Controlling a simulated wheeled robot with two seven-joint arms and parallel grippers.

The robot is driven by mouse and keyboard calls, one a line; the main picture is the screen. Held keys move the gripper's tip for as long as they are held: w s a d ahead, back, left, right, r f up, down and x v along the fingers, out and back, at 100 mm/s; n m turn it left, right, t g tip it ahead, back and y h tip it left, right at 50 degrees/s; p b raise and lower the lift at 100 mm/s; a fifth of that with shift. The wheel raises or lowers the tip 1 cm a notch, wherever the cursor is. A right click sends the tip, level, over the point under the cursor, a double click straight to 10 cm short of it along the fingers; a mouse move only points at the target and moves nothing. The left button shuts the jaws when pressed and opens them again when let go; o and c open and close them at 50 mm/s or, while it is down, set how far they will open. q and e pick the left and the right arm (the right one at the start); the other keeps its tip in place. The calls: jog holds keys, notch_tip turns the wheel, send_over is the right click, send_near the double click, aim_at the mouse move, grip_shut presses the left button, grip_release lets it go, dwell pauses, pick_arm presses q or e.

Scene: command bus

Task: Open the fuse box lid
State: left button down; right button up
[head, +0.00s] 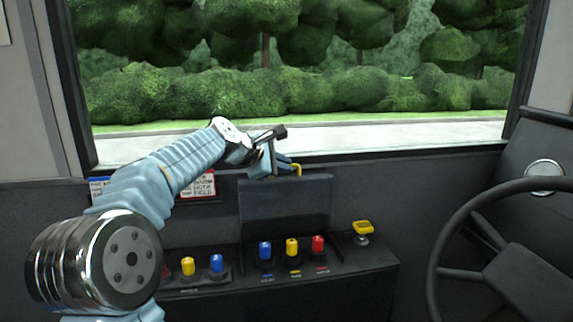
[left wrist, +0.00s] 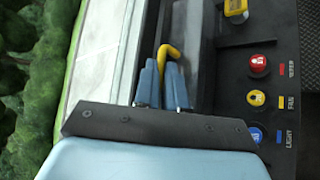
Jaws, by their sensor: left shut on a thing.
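The fuse box lid (head: 285,198) is a flat dark panel standing roughly upright at the back of the console, below the windshield. A yellow hooked handle (head: 297,168) is at its top edge, and its bent end also shows in the left wrist view (left wrist: 170,50). My left gripper (head: 277,164) reaches over from the left to the lid's top edge. Its blue fingers (left wrist: 162,85) are shut on the yellow handle, hiding part of it. What lies behind the lid is hidden. My right gripper is in neither view.
In front of the lid, the console carries blue, yellow and red knobs (head: 292,247). A yellow-topped button (head: 362,229) stands to their right. More knobs (head: 188,266) are at the left, partly behind my arm. A steering wheel (head: 480,215) fills the right side. The windshield sill is close behind.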

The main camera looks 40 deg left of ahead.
pick_arm(q)
jog(key=shift+a, duration=0.1)
jog(key=c, duration=1.2)
grip_release()
